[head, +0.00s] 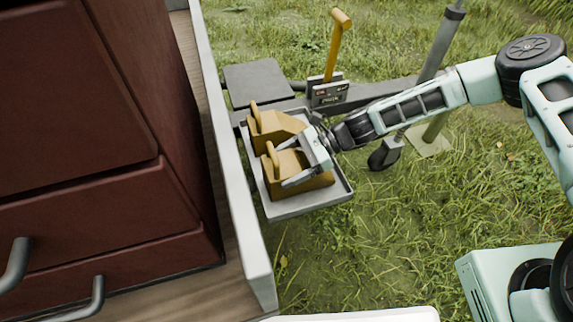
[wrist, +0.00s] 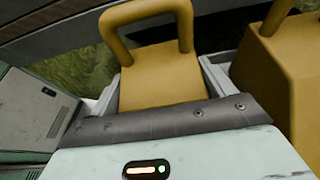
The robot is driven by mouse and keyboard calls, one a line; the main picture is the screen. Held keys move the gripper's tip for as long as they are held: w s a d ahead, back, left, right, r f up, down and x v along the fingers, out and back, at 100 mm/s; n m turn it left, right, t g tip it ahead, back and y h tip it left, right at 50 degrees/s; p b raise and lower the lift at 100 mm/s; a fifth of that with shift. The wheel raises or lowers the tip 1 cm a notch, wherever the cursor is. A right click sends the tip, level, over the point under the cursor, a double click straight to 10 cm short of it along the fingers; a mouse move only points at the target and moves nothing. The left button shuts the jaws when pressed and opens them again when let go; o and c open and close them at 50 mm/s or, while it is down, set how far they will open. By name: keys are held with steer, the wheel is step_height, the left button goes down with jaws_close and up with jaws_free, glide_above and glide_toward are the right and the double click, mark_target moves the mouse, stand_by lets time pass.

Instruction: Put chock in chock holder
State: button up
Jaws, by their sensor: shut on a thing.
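The chock holder (head: 315,207) is a shallow grey tray beside the pale wall. Two yellow-brown wedge chocks with loop handles are over it, side by side. My gripper (head: 281,166) is shut on the near chock (head: 316,184), one finger on each side of its body. In the wrist view this chock (wrist: 160,75) lies between the fingers, its handle beyond them. The near chock appears within the tray's rim; its underside is hidden, so I cannot tell whether it touches the floor. The far chock (head: 282,126) sits close beside it and shows at the right of the wrist view (wrist: 292,75).
A pale wall edge (head: 232,170) runs along the holder's left, with a dark red drawer cabinet (head: 90,180) beyond. Behind the holder are a grey plate (head: 258,80), a yellow-handled lever (head: 337,45) and a metal post (head: 440,45). Grass lies open in front and right.

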steer(key=o, duration=1.3)
steer(key=shift+r, duration=0.1)
steer(key=shift+w+d+r, duration=0.1)
steer(key=shift+d+r, duration=0.05)
steer(key=shift+d, duration=0.2)
steer(key=p+v, duration=0.2)
steer(key=v, duration=0.9)
steer(key=s+d+r+n+t+h, duration=0.2)
steer(key=s+r+n+h, duration=1)
steer(key=s+r+n, duration=1)
steer(key=s+t, duration=0.1)
steer(key=s, duration=0.2)
steer(key=shift+s+r+n+t, duration=0.2)
steer(key=shift+r+n+t, duration=0.1)
steer(key=shift+t, duration=0.1)
